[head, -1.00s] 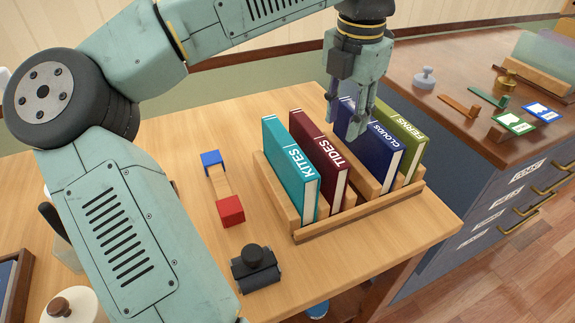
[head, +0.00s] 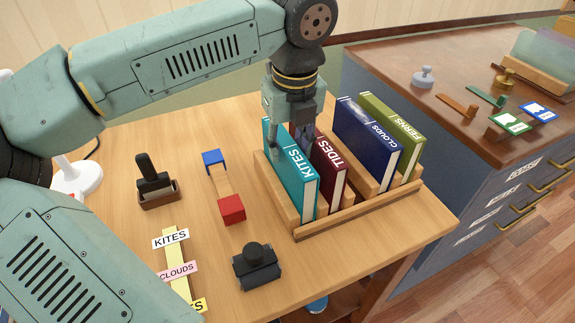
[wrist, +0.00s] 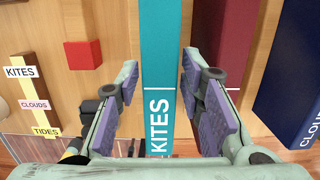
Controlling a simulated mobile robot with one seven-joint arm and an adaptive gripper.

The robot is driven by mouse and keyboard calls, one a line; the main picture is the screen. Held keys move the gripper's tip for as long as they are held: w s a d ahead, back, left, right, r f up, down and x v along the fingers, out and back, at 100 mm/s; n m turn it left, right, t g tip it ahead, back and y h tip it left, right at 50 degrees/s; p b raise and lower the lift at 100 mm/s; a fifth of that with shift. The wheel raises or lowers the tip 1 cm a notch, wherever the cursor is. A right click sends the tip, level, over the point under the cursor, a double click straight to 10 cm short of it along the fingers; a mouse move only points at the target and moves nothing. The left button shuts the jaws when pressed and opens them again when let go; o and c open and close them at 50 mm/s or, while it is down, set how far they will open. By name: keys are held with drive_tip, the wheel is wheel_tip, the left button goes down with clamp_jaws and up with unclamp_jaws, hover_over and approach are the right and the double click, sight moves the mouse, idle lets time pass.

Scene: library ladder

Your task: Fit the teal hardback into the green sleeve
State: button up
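The teal hardback (head: 292,178), titled KITES, stands upright at the left end of a wooden rack (head: 350,219). My gripper (head: 291,145) is over its upper part. In the wrist view my gripper (wrist: 158,80) is open, with one finger on each side of the teal spine (wrist: 165,50) and a visible gap at both sides. A pale green translucent piece (head: 545,52) stands in a wooden holder at the far right; I cannot tell whether it is the green sleeve. No other green sleeve is clearly visible.
The maroon TIDES book (head: 329,165) stands close right of the teal one, then the blue CLOUDS (head: 365,145) and green FERNS (head: 395,125) books. A red block (head: 231,209), a black stamp-like object (head: 257,266) and a label strip (head: 176,262) lie left. A cabinet (head: 440,60) stands right.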

drive_tip(key=f, duration=0.1)
drive_tip(key=f+p, duration=0.1)
drive_tip(key=f, duration=0.3)
drive_tip(key=shift+w+a+p, duration=0.1)
drive_tip(key=shift+w+p, duration=0.15)
drive_tip(key=shift+p, duration=0.05)
clamp_jaws()
